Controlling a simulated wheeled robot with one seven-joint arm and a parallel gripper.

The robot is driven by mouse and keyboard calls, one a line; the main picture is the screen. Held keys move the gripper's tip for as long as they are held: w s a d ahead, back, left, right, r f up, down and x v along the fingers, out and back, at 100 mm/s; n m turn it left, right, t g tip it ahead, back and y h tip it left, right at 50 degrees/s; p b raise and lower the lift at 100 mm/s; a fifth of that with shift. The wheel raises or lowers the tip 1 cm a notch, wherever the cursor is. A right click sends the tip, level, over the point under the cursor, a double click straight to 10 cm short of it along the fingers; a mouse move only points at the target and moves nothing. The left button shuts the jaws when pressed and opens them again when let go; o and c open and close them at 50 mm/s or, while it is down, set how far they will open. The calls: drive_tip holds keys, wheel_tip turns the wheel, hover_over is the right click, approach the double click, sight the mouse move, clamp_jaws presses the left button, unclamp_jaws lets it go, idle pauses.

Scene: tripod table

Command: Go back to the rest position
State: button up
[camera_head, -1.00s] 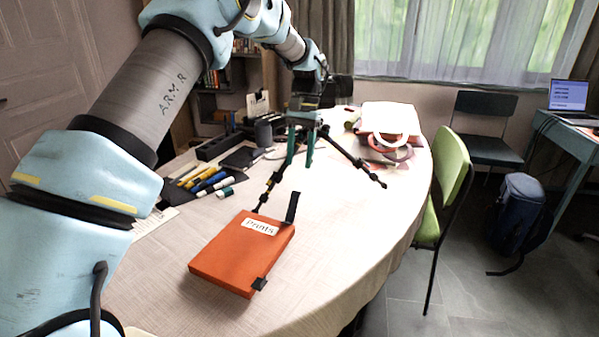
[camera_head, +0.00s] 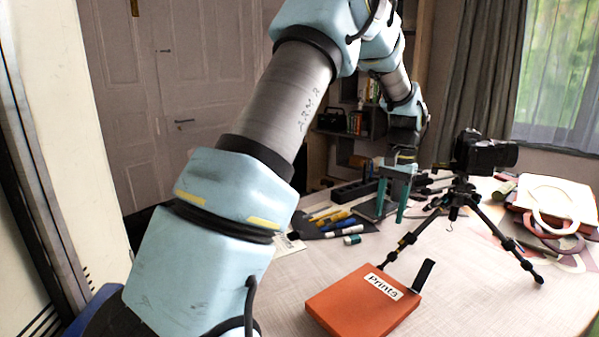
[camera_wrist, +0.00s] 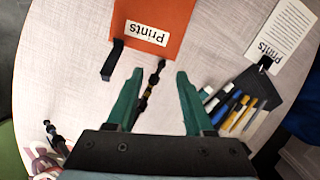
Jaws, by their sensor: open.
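My gripper (camera_head: 392,192) is open and empty above the table (camera_head: 470,290), its green fingers pointing down. It also shows in the wrist view (camera_wrist: 157,78), fingers apart with nothing between them but a tripod leg and tabletop below. In the head view my arm reaches across from the lower left, with the gripper behind the orange "Prints" box (camera_head: 365,303) and left of the tripod (camera_head: 462,200). The box also shows at the top of the wrist view (camera_wrist: 160,18).
A black camera (camera_head: 482,153) sits on the tripod. Markers (camera_head: 338,222) lie on a dark pouch left of the gripper. A stack with a white ring (camera_head: 555,203) is at right. A printed card (camera_wrist: 282,35) shows in the wrist view. The front right tabletop is clear.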

drive_tip(key=s+a+n+t+h, duration=0.1)
drive_tip(key=s+a+n, duration=0.2)
drive_tip(key=a, duration=1.3)
drive_tip(key=s+a+n+t, duration=0.1)
drive_tip(key=s+a+n, duration=0.3)
drive_tip(key=s+a, duration=0.6)
drive_tip(key=a, duration=0.3)
drive_tip(key=shift+s+a+f+t, duration=0.25)
drive_tip(key=shift+s+a+t, duration=0.05)
drive_tip(key=shift+a+t, duration=0.1)
